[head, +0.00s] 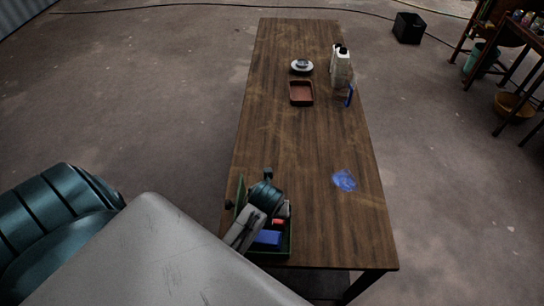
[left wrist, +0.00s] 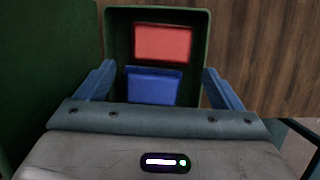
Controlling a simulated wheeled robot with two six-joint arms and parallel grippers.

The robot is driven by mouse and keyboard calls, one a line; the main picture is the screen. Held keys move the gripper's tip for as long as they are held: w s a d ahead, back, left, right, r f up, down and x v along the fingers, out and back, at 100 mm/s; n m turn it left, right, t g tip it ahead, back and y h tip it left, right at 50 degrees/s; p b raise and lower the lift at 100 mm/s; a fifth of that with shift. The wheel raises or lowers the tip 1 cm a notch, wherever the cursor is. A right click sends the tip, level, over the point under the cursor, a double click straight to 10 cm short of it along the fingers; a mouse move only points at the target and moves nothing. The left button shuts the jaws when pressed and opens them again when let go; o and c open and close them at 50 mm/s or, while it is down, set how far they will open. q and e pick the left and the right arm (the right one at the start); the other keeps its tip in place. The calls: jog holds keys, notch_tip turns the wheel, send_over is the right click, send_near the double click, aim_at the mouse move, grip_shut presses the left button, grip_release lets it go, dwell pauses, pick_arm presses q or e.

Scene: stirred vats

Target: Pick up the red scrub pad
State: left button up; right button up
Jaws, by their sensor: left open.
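The red scrub pad (left wrist: 163,43) lies in the far part of a green box (left wrist: 203,45), seen in the left wrist view. In the head view a bit of it (head: 278,222) shows beside my arm. A blue pad (left wrist: 154,86) lies nearer, in the same box; it also shows in the head view (head: 268,238). My left gripper (left wrist: 162,80) is open and empty above the box. Its two fingers stand on either side of the blue pad, and the red pad is ahead, between and beyond the tips. My right gripper is not in view.
The box stands at the near left corner of a long wooden table (head: 300,150), its green lid raised at left. A crumpled blue cloth (head: 343,180) lies to the right. A brown tray (head: 301,93), small dish (head: 302,66) and white jug (head: 341,68) stand farther back. The table's middle is clear.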

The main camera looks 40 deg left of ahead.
pick_arm(q)
jog(key=shift+x, duration=0.85)
jog(key=shift+w+a+f+p, duration=0.15)
jog(key=shift+w+f+p, duration=0.1)
jog(key=shift+f+p, duration=0.25)
jog(key=x, duration=0.2)
jog(key=p+x, duration=0.1)
jog(key=x, duration=0.1)
jog(key=shift+w+r+p, duration=0.1)
jog(key=shift+w+p, duration=0.1)
jog(key=shift+p, duration=0.1)
jog(key=shift+w+f, duration=0.1)
jog(key=shift+f, duration=0.35)
jog(key=c, duration=0.8)
jog(key=shift+o, duration=0.2)
jog(key=shift+r, duration=0.1)
